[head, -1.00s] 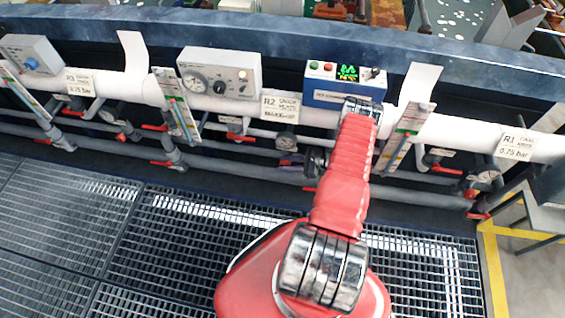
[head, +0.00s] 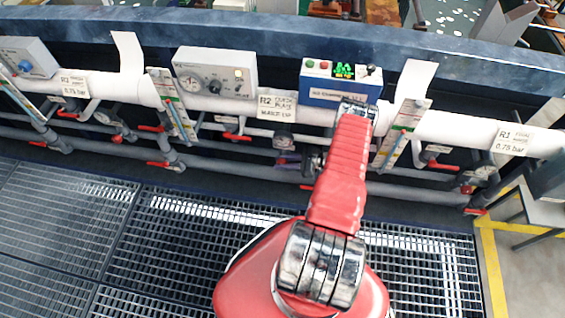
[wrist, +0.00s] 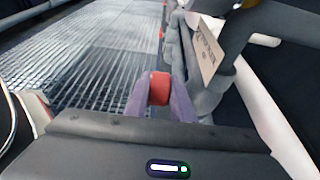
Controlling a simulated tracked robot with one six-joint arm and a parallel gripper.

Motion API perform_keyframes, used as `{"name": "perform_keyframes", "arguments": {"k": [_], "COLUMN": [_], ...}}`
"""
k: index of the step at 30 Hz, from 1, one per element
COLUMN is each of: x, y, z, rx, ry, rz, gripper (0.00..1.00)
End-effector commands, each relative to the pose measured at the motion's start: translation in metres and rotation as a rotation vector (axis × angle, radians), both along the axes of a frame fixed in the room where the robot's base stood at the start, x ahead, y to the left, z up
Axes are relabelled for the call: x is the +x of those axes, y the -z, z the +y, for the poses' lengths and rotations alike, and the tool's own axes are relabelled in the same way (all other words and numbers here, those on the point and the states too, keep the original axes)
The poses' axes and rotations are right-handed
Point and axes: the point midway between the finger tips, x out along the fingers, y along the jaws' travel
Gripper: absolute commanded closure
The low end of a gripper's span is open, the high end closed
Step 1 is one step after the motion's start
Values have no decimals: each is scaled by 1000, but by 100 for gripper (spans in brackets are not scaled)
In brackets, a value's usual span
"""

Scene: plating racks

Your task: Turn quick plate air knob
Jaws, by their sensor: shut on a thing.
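In the wrist view, a red knob (wrist: 159,88) sits between the two purple-grey fingers of my gripper (wrist: 160,92), which are shut on it. The knob is beside grey pipework and a tilted label plate (wrist: 208,52), whose text I cannot read. In the head view, the R2 label (head: 277,103), which seems to read "Quick Plate", hangs on the white pipe left of my arm. My red arm reaches down to the pipes there and hides most of the gripper and the held knob.
A blue-fronted control box (head: 340,83) and a grey gauge box (head: 215,75) sit on the white pipe (head: 450,130). Several other red handles, such as one at the left (head: 158,164), line the lower pipes. Grating floor (head: 190,235) lies in front.

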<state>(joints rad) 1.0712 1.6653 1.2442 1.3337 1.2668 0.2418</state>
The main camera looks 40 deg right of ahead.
Motion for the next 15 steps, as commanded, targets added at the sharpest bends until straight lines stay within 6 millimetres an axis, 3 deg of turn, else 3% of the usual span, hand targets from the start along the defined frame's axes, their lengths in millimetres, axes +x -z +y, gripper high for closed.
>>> {"name": "perform_keyframes", "arguments": {"k": [15], "x": [1], "y": [1], "z": [-4], "rx": [129], "ry": [7], "rz": [-174], "gripper": [100]}}
